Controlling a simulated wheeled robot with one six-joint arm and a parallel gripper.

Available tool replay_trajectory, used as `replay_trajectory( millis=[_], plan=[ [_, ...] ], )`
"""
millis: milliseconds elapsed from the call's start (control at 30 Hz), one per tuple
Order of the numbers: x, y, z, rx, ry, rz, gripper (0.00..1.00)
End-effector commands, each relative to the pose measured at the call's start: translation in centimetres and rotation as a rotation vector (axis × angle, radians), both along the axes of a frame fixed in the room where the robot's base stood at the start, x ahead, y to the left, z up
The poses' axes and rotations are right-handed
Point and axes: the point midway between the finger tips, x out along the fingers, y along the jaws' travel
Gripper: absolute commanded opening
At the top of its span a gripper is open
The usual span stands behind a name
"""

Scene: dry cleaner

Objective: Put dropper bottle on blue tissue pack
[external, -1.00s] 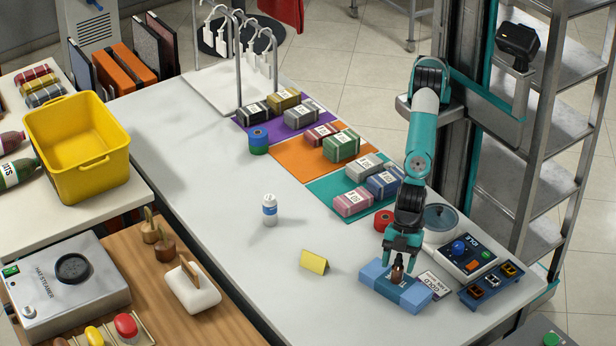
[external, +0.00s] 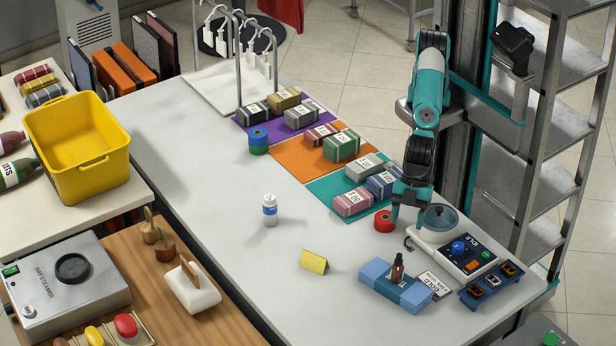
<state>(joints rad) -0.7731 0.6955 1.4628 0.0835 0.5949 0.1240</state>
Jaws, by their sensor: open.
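The brown dropper bottle (external: 397,270) with a dark top stands upright on the blue tissue pack (external: 379,283), near its middle. The pack lies flat near the front right of the white table. My gripper (external: 409,219) is open and empty, up and behind the pack, clear of the bottle. Its fingers are near the red spool and the round clear-lidded dish.
A red spool (external: 383,221) and a control box with a round dish (external: 468,254) stand close to my gripper. A white card (external: 434,284) lies beside the pack.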

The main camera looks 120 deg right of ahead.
Motion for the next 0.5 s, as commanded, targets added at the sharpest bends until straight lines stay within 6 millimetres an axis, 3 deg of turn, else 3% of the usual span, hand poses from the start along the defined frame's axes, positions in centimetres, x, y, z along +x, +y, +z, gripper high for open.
replay_trajectory(
  millis=[133,267,367,500],
  plan=[
    [-0.2,-1.2,0.9,0.003,0.009,0.0,0.59],
    [-2.1,-6.2,3.8,0.013,0.057,0.005,0.59],
    [-5.7,-11.9,6.3,0.028,0.115,0.016,0.59],
    [-13.1,-19.1,8.4,0.063,0.198,0.039,0.59]
  ],
)
